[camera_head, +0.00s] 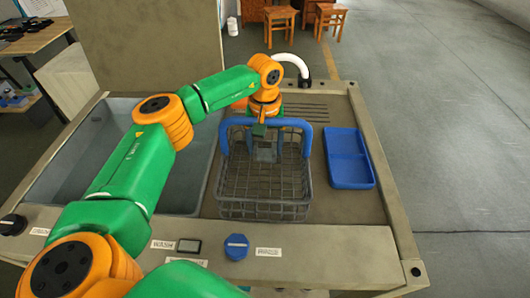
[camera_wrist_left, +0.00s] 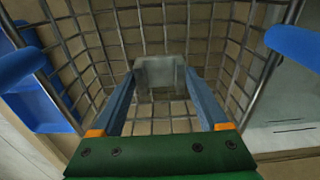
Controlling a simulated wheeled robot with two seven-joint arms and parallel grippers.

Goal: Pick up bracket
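The bracket (camera_head: 265,153) is a small grey metal piece inside the wire basket (camera_head: 264,209). In the left wrist view the bracket (camera_wrist_left: 160,76) lies straight ahead, in line with the gap between my fingertips. My left gripper (camera_head: 259,131) points down into the basket from above. In the wrist view its two fingers (camera_wrist_left: 159,76) are apart, one at each side of the bracket. I cannot tell whether they touch it. My right gripper is out of view.
The basket has blue handles (camera_head: 307,141) at its sides. A blue divided tray (camera_head: 348,182) stands to its right. A grey sink (camera_head: 180,197) is on the left. A blue knob (camera_head: 236,246) and labels line the front ledge.

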